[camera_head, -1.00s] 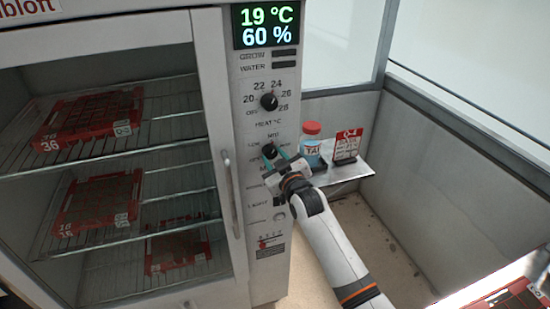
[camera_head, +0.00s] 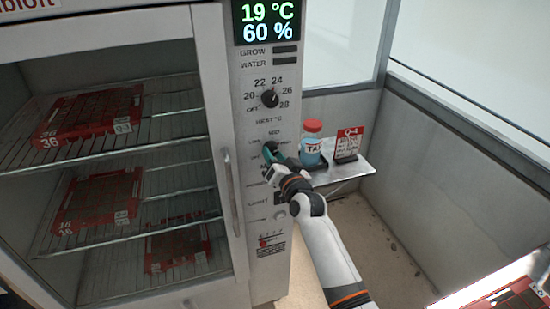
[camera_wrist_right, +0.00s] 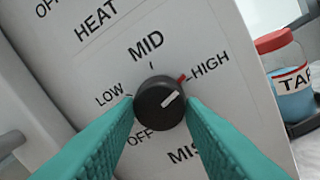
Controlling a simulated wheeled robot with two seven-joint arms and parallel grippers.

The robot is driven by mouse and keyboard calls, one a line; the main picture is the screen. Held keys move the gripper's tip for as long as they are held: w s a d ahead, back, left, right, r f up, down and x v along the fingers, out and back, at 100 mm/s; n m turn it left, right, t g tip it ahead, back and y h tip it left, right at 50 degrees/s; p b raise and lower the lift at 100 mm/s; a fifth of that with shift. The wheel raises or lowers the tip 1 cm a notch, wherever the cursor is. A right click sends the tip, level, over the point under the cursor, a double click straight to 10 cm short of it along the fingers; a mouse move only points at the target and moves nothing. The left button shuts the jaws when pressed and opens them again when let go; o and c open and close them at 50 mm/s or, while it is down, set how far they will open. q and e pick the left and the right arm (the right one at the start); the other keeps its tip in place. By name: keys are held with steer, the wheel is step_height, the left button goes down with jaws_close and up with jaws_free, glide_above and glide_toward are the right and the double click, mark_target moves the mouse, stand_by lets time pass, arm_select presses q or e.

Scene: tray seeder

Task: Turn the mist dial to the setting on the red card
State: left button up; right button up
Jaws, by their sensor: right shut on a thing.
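The mist dial (camera_wrist_right: 152,104) is a round black knob on the pale panel, with OFF, LOW, MID and HIGH printed around it. Its white line slants up and right, roughly toward HIGH, where a red mark (camera_wrist_right: 182,79) shows at the knob's edge. My right gripper (camera_wrist_right: 160,103) is shut on the knob, one teal finger on each side. In the head view my right gripper (camera_head: 276,153) covers part of the dial. The red card (camera_head: 349,143) stands on the side shelf; "Q-4" reads on it, but its smaller print is unreadable. My left gripper is not in view.
The heat dial (camera_head: 270,99) is above, under a display (camera_head: 267,24) reading 19 °C and 60 %. A red-lidded jar (camera_head: 312,146) stands on the shelf (camera_head: 340,173) close right of my gripper. The cabinet door handle (camera_head: 232,192) is to the left.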

steer(key=shift+f+m, duration=0.15)
steer(key=shift+m, duration=0.75)
steer(key=o, duration=1)
steer(key=shift+s, duration=0.15)
steer(key=b+v, duration=0.1)
steer(key=v, duration=1)
steer(key=shift+s+d, duration=0.1)
steer(key=shift+s, duration=0.3)
